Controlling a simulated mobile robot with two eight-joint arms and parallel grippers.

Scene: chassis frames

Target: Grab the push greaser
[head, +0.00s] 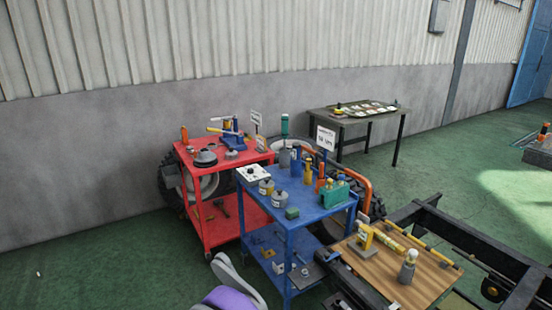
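I cannot tell for certain which item is the push greaser. On the wooden board (378,283) at the lower right lies a long yellow tool (388,243), next to a yellow upright piece (364,237) on a grey base. A grey bottle-like item with a pale top (407,268) stands upright near the board's right side. Several small tools and canisters stand on the blue cart (285,208), among them an orange and a yellow upright one. Neither gripper can be made out in the head view.
A red cart (239,165) stands left of the blue cart, with tools on top. A dark table (362,120) is at the back. A dark chassis frame (470,240) runs beside the board at the right. Green floor is open at left and far right.

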